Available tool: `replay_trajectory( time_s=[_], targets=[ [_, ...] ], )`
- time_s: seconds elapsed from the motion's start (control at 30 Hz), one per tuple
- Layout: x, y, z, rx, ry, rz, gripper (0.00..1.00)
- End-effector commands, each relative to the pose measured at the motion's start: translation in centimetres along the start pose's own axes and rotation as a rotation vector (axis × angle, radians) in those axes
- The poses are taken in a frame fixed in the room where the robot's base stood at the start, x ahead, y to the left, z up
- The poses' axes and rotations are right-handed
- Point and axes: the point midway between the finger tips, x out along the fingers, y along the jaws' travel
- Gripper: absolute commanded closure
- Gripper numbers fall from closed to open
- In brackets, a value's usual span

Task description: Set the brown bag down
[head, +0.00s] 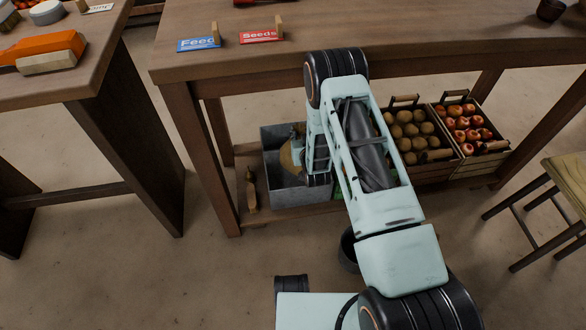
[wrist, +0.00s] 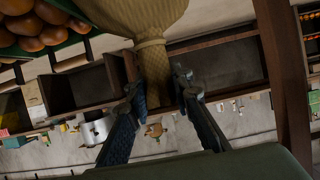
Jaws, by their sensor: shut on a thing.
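The brown bag (wrist: 150,20) is tan and woven, with its neck (wrist: 152,62) between the two fingers of my gripper (wrist: 154,95) in the wrist view. My gripper is shut on that neck. In the head view only part of the bag (head: 287,157) shows, left of my arm and over the grey metal bin (head: 300,198) on the low shelf.
A blue "Feed" sign (head: 198,44) and a red "Seeds" sign (head: 260,36) stand on the table (head: 400,40) above. Crates of brown produce (head: 409,130) and red-orange fruit (head: 467,125) stand right of the bin. A stool (head: 568,180) is at right.

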Motion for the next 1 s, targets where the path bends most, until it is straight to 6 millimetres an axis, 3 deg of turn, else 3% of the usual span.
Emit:
replay_trajectory(
  time_s=[0.27, 0.6, 1.0],
  targets=[
    [0.4, -0.8, 2.2, -0.008, 0.015, -0.013, 1.0],
    [2.3, -0.9, 7.1, -0.009, 0.014, -0.014, 1.0],
    [3.5, -0.9, 9.8, -0.009, 0.015, -0.014, 1.0]
  ],
)
